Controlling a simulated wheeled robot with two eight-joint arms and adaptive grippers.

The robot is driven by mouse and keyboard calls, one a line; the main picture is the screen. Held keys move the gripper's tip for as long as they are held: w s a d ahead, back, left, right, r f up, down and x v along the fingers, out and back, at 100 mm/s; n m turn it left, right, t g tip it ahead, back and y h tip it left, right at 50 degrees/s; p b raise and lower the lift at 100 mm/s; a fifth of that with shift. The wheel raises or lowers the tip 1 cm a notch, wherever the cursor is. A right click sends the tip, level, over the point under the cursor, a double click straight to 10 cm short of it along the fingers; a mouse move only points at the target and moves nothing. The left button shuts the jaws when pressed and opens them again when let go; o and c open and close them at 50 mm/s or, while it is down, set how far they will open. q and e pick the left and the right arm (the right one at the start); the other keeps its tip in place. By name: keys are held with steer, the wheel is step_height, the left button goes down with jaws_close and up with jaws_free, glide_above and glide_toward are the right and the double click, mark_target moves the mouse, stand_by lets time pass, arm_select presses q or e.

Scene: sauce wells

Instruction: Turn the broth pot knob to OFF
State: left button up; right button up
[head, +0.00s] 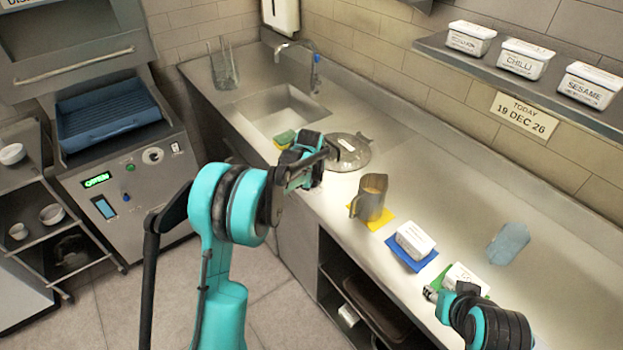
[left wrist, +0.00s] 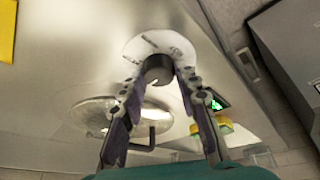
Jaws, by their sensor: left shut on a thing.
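The knob (left wrist: 158,70) is a dark round-ended piece on a white dial plate (left wrist: 140,44) with small dark marks, which are too blurred to read. My left gripper (left wrist: 163,78) is shut on the knob, one finger on each side. In the head view the left gripper (head: 326,160) is at the counter's front edge, and it hides the knob. A round glass lid (head: 356,158) lies just behind it on the counter; it also shows in the left wrist view (left wrist: 88,112). My right gripper (head: 432,294) is beside a white tub (head: 466,278); its fingers are too small to read.
A brown jug (head: 369,197) stands on a yellow mat (head: 382,223). Another white tub (head: 414,240) is on a blue mat (head: 399,259). A green and yellow sponge (head: 285,138) lies by the sink (head: 283,105). A pale blue item (head: 508,243) lies at right.

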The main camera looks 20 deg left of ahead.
stand_by(0.4)
arm_select(q)
steer(key=o, duration=1.1)
steer(key=shift+o, duration=0.2)
steer(key=v, duration=1.2)
